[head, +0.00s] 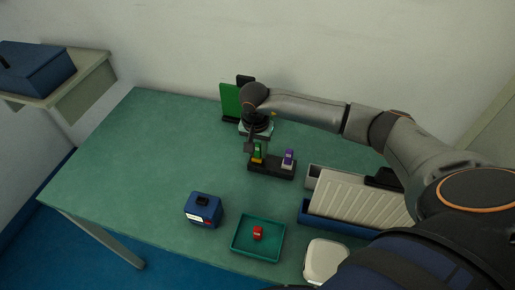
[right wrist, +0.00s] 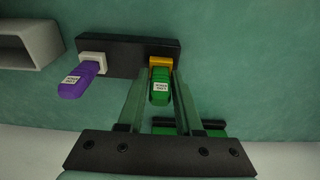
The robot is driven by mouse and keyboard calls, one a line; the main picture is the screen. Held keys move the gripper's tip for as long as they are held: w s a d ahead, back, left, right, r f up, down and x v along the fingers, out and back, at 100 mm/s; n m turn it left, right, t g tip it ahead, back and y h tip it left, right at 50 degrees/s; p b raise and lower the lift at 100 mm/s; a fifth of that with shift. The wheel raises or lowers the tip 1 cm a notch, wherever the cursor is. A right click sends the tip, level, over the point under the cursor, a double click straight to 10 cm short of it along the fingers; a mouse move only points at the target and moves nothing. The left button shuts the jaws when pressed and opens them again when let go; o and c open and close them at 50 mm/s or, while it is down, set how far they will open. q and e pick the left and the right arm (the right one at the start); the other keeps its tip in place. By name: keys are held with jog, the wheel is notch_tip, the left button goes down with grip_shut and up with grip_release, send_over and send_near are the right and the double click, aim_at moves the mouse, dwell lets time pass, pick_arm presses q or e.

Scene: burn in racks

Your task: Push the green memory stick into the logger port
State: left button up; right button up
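A green memory stick (head: 258,150) stands upright at the yellow port (head: 257,161) of a low dark block (head: 272,171) on the table. In the right wrist view the stick (right wrist: 160,88) points out of the yellow port (right wrist: 161,62); how deep it sits I cannot tell. My right gripper (right wrist: 161,85) is over the block, one finger on each side of the stick. Narrow gaps show between stick and fingers, so it looks open. In the head view my right gripper (head: 258,146) partly covers the stick. My left gripper is not in view.
A purple stick (head: 288,158) stands in a white port on the same block. A green panel (head: 230,102) stands behind my gripper. A blue box (head: 203,209), a teal tray (head: 239,250) with a red piece and a ribbed white rack (head: 360,199) are nearer. The table's left is clear.

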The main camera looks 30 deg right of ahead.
grip_shut()
dwell(0.5)
dwell(1.3)
